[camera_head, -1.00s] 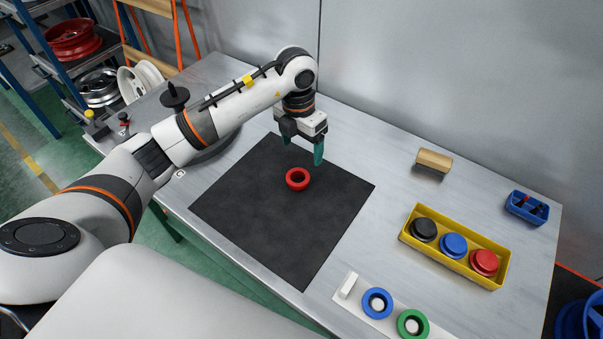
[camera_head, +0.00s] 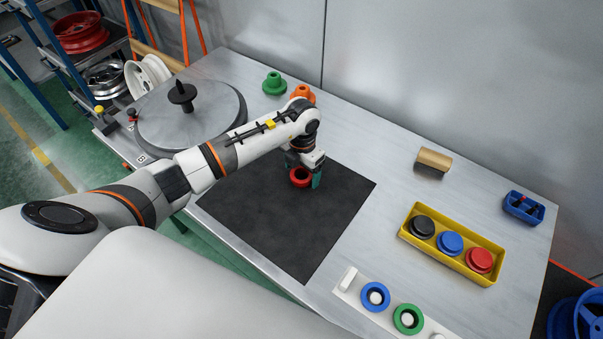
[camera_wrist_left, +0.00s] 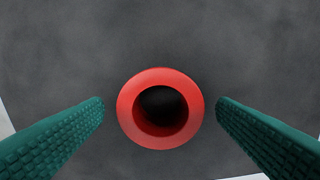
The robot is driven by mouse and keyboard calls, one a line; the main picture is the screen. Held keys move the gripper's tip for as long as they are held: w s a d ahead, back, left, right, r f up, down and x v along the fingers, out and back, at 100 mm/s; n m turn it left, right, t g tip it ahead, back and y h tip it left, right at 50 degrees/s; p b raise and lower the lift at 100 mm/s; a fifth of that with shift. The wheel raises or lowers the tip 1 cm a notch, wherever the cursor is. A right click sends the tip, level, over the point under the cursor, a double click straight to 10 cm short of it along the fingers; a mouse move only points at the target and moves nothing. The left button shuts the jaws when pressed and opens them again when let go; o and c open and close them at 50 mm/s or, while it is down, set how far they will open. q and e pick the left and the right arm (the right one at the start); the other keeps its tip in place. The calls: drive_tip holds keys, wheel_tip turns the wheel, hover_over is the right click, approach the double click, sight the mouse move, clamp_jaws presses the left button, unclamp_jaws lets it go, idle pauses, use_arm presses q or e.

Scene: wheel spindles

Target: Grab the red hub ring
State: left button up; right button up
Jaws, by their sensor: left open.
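The red hub ring (camera_head: 300,177) lies on the black mat (camera_head: 280,229), near the mat's far part. My left gripper (camera_head: 302,181) is low over the mat at the ring, with its teal fingers open. In the left wrist view the ring (camera_wrist_left: 160,108) sits between the two open fingers (camera_wrist_left: 160,107), with a gap on each side. Its hole faces the camera. The gripper partly covers the ring in the head view. My right gripper is not in view.
A yellow tray (camera_head: 405,238) with black, blue and red pieces stands on the right. A white rack (camera_head: 345,292) holds blue and green rings at the front. A round turntable (camera_head: 190,122) stands left.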

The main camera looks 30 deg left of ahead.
use_arm(q)
drive_tip(key=shift+f, duration=0.15)
drive_tip(key=shift+c, duration=0.2)
drive_tip(key=c, duration=1)
